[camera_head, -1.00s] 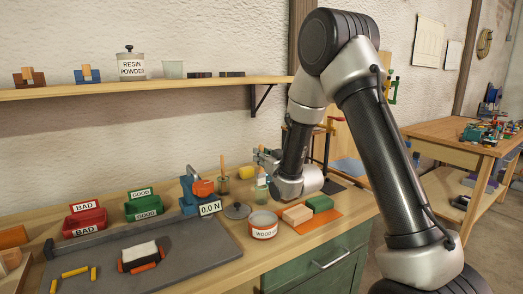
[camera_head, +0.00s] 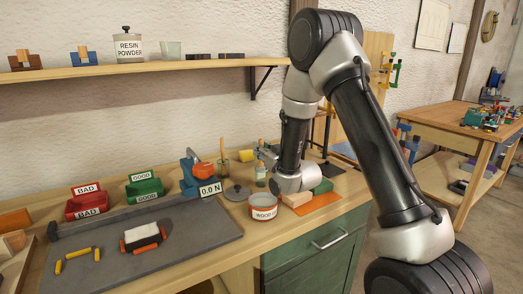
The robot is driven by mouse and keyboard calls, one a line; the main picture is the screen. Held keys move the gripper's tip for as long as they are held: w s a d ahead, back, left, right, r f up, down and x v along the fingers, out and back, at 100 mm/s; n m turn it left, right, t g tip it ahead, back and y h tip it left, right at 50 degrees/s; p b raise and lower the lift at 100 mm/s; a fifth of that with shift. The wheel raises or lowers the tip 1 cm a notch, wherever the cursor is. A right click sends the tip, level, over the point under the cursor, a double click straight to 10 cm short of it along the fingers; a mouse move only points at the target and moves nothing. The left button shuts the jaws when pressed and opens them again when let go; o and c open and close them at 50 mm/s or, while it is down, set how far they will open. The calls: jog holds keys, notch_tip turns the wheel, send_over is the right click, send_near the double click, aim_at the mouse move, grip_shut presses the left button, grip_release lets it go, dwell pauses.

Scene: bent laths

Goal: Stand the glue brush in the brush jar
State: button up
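A clear glass jar (camera_head: 223,168) stands at the back of the bench with an upright wooden handle (camera_head: 222,148) in it. I cannot tell which handle is the glue brush or whether that one is gripped. My gripper is low over the back of the bench, right of the clear jar; its fingertips are small and partly hidden by my wrist. A white-and-red can labelled WOOD G... (camera_head: 263,208) stands in front.
A grey lid (camera_head: 237,194) lies left of the can. A blue device reading 0.0 N (camera_head: 190,177), green bins (camera_head: 145,187) and red bins (camera_head: 87,205) stand left. Wood and green blocks (camera_head: 297,199) lie right, on an orange sheet. A shelf (camera_head: 110,75) overhangs behind.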

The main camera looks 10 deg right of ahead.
jog(key=o, duration=0.4)
jog(key=v, duration=0.7)
jog(key=shift+s, duration=0.2)
jog(key=shift+d+r, duration=0.1)
jog(key=shift+r, duration=0.05)
